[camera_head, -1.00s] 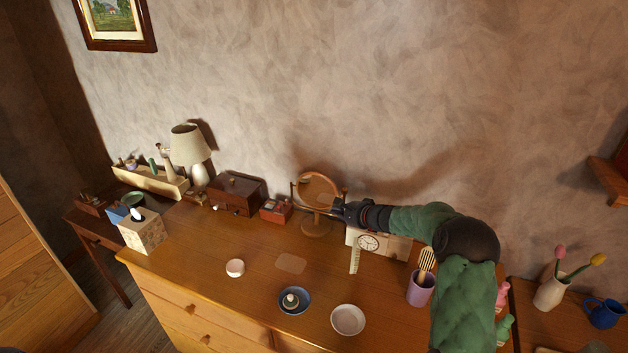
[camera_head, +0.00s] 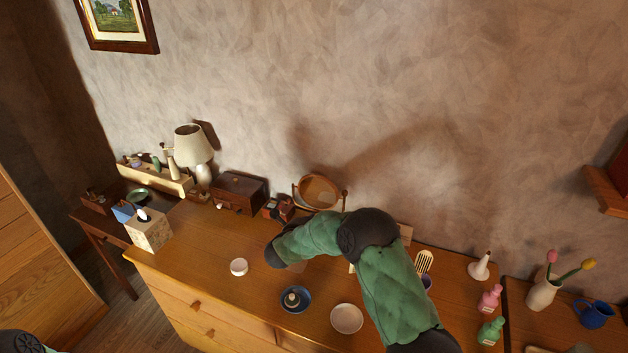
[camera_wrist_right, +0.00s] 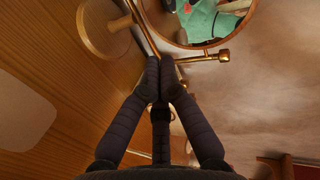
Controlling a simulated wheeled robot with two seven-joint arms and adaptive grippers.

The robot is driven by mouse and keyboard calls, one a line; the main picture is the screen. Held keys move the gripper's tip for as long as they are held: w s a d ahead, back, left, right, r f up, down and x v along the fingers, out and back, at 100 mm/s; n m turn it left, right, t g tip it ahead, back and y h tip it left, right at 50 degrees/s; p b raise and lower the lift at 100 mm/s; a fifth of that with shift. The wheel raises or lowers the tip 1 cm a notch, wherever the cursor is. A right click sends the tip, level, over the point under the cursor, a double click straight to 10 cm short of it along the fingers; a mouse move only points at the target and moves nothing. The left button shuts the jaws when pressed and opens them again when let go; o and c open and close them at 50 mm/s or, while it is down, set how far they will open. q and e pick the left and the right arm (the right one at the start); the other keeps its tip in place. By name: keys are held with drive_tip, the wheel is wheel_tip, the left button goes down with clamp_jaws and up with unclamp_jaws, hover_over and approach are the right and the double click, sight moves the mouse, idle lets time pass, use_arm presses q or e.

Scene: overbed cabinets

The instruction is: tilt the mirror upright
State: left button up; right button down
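The round mirror (camera_head: 319,192) stands at the back of the dresser, near the wall, in a gold-brown frame on a wooden stand. Its disc looks tilted rather than upright; my right arm hides the lower stand. In the right wrist view the mirror (camera_wrist_right: 207,20) is at the top, reflecting green, and the stand's round base (camera_wrist_right: 104,27) is at upper left. My right gripper (camera_wrist_right: 161,68) has its fingertips together, right by the stand's post and side knob; I cannot tell if they touch. In the head view my forearm hides this gripper. My left gripper is not in view.
A dark wooden box (camera_head: 240,192) and a lamp (camera_head: 192,150) stand left of the mirror. A white cup (camera_head: 239,267), blue bowl (camera_head: 295,300) and white dish (camera_head: 346,318) lie in front. Bottles (camera_head: 490,298) stand at right.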

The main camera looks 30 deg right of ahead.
sight(317, 179)
drive_tip(key=s+a+r+m+t+h, duration=0.1)
drive_tip(key=a+r+m+t+h, duration=0.15)
drive_tip(key=a+r, duration=0.35)
drive_tip(key=shift+n+h, duration=0.25)
drive_tip(key=shift+h, duration=0.1)
drive_tip(key=x, duration=0.9)
drive_tip(key=r+b+x, duration=0.1)
drive_tip(key=x, duration=0.4)
drive_tip(key=shift+s+d+r, duration=0.1)
drive_tip(key=shift+s+d, duration=0.1)
drive_tip(key=shift+d, duration=0.2)
drive_tip(key=shift+w+d+b, duration=0.35)
drive_tip(key=shift+d+b, duration=0.05)
drive_tip(key=shift+b, duration=0.35)
drive_tip(key=shift+r, duration=0.1)
